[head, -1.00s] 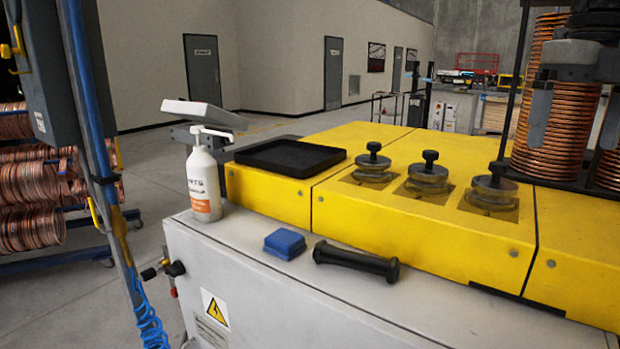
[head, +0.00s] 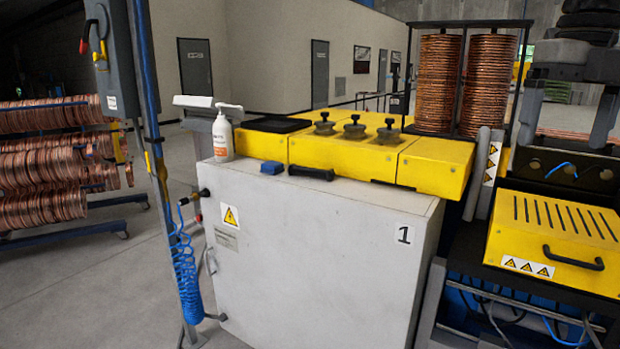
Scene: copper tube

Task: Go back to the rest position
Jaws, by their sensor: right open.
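My right gripper (head: 567,115) hangs at the upper right of the head view, fingers pointing down. Its two grey fingers are wide apart, with nothing held between them. In the picture it lies to the right of two tall stacks of copper coils (head: 438,85) and above a yellow slotted cover (head: 550,230) with a black handle. My left gripper is out of view.
A white cabinet (head: 310,255) marked 1 carries a yellow bench top (head: 437,165), a pump bottle (head: 222,138), a blue block (head: 271,167) and a black handle-like bar (head: 311,173). A blue post (head: 150,130) with a coiled hose stands left. Grey floor (head: 80,280) is open at lower left.

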